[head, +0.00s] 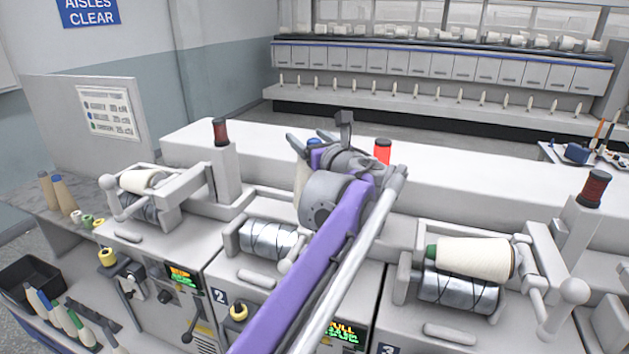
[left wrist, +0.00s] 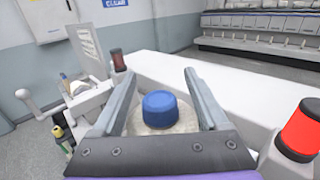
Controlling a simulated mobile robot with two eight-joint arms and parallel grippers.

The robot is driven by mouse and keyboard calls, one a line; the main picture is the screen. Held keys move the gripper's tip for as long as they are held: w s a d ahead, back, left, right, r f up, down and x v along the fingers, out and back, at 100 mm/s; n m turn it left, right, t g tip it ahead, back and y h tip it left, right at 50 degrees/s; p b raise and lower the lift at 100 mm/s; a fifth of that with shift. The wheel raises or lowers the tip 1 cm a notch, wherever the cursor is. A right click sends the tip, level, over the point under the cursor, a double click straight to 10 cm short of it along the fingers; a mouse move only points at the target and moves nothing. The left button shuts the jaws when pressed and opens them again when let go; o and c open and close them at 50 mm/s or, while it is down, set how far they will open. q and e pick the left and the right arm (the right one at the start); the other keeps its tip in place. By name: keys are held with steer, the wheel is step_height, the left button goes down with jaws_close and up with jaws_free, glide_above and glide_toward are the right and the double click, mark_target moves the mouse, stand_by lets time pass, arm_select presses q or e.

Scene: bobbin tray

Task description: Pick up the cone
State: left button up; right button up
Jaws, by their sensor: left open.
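A cream cone with a blue top (left wrist: 160,107) stands between the two fingers of my left gripper (left wrist: 160,75) in the left wrist view. The fingers are apart, one on each side of it, and I cannot tell whether either touches it. Its lower part is hidden by the gripper's body. In the head view my left gripper (head: 321,138) is over the middle station, and part of the cream cone (head: 302,178) shows beside it. Another cream cone with a green end (head: 474,257) lies on the drum of station 3. My right gripper is not in view.
A red lamp (head: 383,151) stands close to the right of the gripper. Station 2's metal drum (head: 268,239) is bare. The white machine top (head: 480,180) behind is clear.

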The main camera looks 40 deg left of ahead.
arm_select(q)
jaws_close()
stand_by(0.3)
stand_by(1.1)
